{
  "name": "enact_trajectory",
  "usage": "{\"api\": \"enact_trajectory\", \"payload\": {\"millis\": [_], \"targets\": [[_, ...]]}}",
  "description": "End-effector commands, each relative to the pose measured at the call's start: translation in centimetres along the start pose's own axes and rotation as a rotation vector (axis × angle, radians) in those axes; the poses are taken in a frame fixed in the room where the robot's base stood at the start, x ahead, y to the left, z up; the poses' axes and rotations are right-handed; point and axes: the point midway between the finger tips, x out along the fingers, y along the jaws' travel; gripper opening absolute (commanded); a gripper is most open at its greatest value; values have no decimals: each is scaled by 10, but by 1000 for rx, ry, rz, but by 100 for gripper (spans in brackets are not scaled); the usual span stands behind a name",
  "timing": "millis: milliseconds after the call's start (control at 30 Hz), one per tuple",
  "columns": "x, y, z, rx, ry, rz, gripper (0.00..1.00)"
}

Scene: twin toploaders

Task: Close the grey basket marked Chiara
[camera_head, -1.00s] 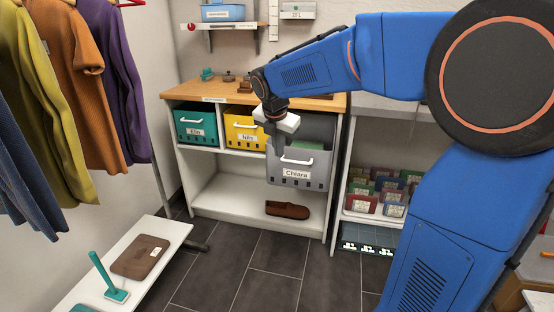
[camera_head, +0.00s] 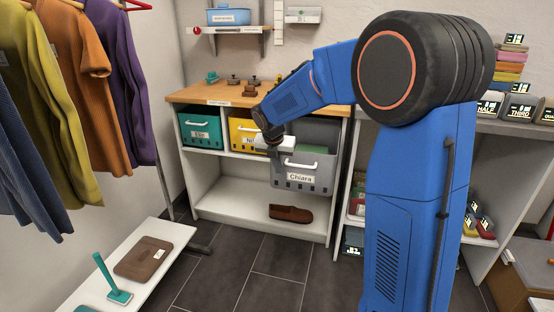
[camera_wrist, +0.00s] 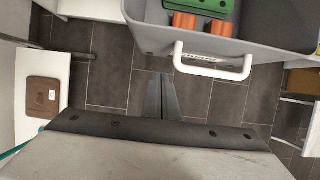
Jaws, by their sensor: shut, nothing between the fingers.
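The grey basket marked Chiara (camera_head: 318,173) hangs pulled out from the right bay of the white shelf unit, its label and white handle facing front. Its wall (camera_wrist: 275,38) fills the top of the wrist view, with its white handle (camera_wrist: 213,68) in front and green and orange things inside. My gripper (camera_head: 279,158) is beside the basket's upper left front corner in the head view. In the wrist view my gripper (camera_wrist: 161,77) is shut and empty, just outside the basket, left of and below the handle. I cannot tell if it touches the basket.
A teal basket (camera_head: 200,128) and a yellow basket (camera_head: 238,120) sit in bays to the left. A brown shoe (camera_head: 291,214) lies on the lower shelf. A white bench (camera_head: 152,279) and hanging clothes stand at left. Dark floor tiles (camera_head: 238,275) are clear in front.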

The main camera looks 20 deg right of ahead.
Motion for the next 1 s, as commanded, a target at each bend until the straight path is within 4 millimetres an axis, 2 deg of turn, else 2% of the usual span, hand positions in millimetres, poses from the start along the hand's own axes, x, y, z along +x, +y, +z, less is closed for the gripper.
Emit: {"api": "enact_trajectory", "payload": {"millis": [33, 200, 333, 1000], "targets": [[7, 0, 3, 1, 0, 0, 0], [14, 0, 25, 2, -1, 1, 0], [17, 0, 34, 1, -1, 1, 0], [18, 0, 37, 0, -1, 1, 0]]}}
